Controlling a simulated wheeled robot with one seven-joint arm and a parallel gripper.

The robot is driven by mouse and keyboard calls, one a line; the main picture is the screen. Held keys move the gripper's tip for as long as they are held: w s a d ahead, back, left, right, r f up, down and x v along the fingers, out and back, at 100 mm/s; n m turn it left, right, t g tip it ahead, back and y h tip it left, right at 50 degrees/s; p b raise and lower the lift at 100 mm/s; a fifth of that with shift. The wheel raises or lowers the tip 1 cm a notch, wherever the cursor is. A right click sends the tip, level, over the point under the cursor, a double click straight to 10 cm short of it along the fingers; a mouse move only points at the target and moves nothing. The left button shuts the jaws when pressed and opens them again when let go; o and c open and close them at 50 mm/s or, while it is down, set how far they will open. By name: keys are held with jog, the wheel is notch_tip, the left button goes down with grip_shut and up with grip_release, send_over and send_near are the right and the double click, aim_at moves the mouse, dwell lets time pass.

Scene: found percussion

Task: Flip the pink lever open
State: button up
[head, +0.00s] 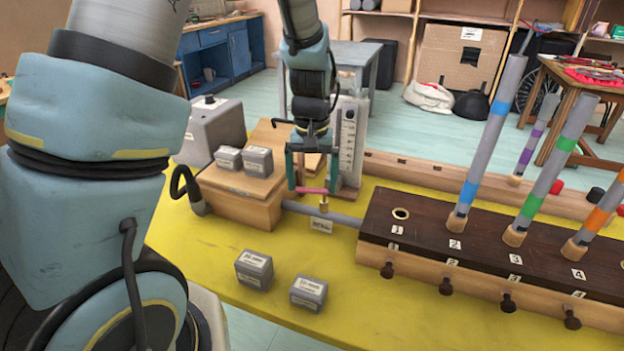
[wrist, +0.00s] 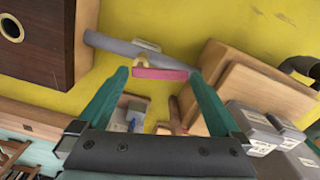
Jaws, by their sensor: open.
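The pink lever (head: 312,191) sits on a small brass valve (head: 323,204) on the grey pipe (head: 345,218), which runs from the wooden box to the dark block. The lever lies roughly along the pipe. In the wrist view the lever (wrist: 160,73) shows between and just beyond the fingertips, with the grey pipe (wrist: 112,44) past it. My gripper (head: 311,188) is open, pointing down, its two teal fingers at the lever. The wrist view also shows my gripper (wrist: 158,78) open. I cannot tell whether a finger touches the lever.
The wooden box (head: 232,195) with grey weights (head: 259,161) stands left of the lever. The dark block (head: 425,225) with upright tubes is at right. A white gauge panel (head: 349,142) stands close behind. Two loose weights (head: 254,268) lie in front; the yellow table (head: 375,305) is otherwise clear there.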

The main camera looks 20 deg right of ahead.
jog(key=c, duration=1)
jog(key=shift+w+d+m, duration=0.15)
jog(key=shift+w+m, duration=0.05)
jog(key=shift+m, duration=0.6)
jog(key=shift+w+d+m, duration=0.1)
jog(key=shift+w+m, duration=0.05)
jog(key=shift+m, duration=0.65)
jog(key=o, duration=1)
notch_tip(320, 180, up, 11)
jog(key=b, duration=0.1)
jog(key=shift+b, duration=0.3)
jog(key=shift+a+f, duration=0.1)
